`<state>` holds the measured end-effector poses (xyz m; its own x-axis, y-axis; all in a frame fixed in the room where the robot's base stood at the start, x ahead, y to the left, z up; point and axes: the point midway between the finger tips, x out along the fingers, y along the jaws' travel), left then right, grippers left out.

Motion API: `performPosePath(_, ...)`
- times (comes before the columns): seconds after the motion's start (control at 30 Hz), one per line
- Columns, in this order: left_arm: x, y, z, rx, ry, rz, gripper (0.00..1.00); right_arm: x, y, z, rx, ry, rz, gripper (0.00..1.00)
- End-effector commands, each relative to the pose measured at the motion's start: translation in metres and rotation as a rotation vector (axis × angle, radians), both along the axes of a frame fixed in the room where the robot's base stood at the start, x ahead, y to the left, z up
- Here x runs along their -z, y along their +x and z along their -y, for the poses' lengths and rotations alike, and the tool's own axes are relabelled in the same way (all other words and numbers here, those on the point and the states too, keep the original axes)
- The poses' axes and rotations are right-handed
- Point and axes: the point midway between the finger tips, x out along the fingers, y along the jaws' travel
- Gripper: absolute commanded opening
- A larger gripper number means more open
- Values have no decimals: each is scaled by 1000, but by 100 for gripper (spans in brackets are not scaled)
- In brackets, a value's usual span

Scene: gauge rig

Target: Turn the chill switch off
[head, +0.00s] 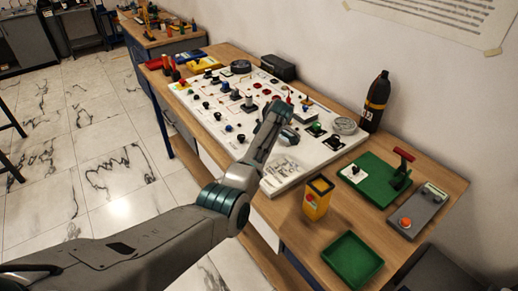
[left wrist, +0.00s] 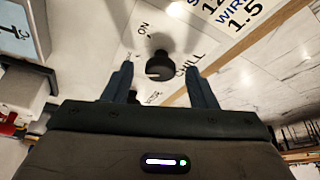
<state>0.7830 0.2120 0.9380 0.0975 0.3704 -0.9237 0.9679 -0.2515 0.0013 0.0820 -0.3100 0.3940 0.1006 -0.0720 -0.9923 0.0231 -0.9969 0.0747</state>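The chill switch (left wrist: 159,66) is a round black knob on the white panel in the left wrist view. The word CHILL is printed beside it and ON at its upper left. A light line shows on the knob's face. My left gripper (left wrist: 159,77) is open, one finger on each side of the knob, with a visible gap to both. I cannot tell how deep the fingers reach around it. In the head view, the end of my left arm (head: 274,112) is over the white panel (head: 205,83), and its fingers and the chill switch cannot be made out. My right gripper is not in view.
Several other knobs and switches crowd the panel. The wall runs along the table's back edge.

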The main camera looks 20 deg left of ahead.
Motion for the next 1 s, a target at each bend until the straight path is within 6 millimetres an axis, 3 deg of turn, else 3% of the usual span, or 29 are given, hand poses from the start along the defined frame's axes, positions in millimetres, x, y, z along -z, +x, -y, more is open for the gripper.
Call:
performPosePath(0.27,-5,0,3,1,0,2,52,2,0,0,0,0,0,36)
performPosePath(0.73,-81,-8,34,0,-1,3,52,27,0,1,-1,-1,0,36)
performPosePath(1.0,-99,-11,40,1,0,-1,52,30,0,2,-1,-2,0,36)
